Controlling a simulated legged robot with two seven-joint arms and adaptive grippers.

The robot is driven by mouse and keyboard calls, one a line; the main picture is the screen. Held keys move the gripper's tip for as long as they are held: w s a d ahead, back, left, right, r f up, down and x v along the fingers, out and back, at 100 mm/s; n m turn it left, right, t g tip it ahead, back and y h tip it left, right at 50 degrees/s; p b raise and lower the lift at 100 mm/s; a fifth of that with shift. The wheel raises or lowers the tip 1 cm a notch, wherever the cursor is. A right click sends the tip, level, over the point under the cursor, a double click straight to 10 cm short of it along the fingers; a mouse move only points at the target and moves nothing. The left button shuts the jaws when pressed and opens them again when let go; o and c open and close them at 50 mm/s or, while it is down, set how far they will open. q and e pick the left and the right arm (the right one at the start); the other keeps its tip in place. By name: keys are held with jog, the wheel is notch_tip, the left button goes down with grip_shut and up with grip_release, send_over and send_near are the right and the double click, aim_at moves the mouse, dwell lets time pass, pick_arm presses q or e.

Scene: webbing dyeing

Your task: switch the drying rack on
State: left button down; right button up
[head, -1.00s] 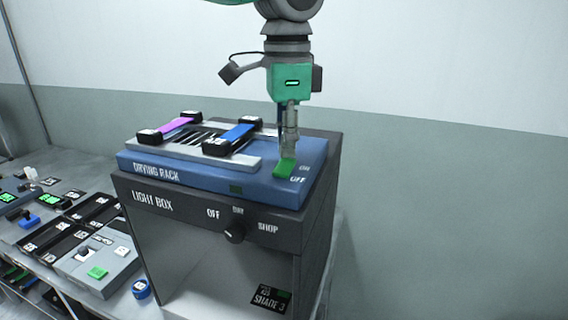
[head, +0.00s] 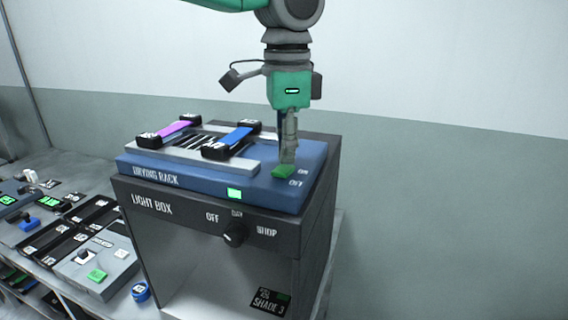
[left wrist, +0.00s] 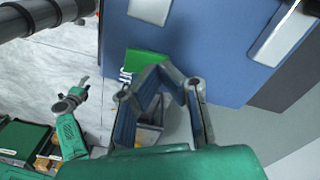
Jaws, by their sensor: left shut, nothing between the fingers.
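The blue drying rack (head: 265,190) sits on top of the light box. Its green rocker switch (head: 283,172) lies at the right end beside the ON and OFF labels. A small display (head: 234,193) on the rack's front edge is lit green. My left gripper (head: 287,160) points down with its fingertips at the switch; whether they touch it is hard to tell. It is shut and empty. In the left wrist view the left gripper's fingers (left wrist: 165,75) close together beside the green switch (left wrist: 146,62). My right gripper is not clearly visible in the head view.
Two webbing strips, one magenta (head: 176,129) and one blue (head: 236,136), lie across the rack's bars with black end clamps. The light box (head: 160,203) with its knob (head: 233,233) stands below. Devices and trays (head: 75,235) fill the bench at left. A wall stands behind.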

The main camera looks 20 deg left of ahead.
aim_at(286, 165)
pick_arm(q)
notch_tip(286, 165, up, 2)
jog(key=shift+p, duration=0.55)
jog(key=shift+r, duration=2.15)
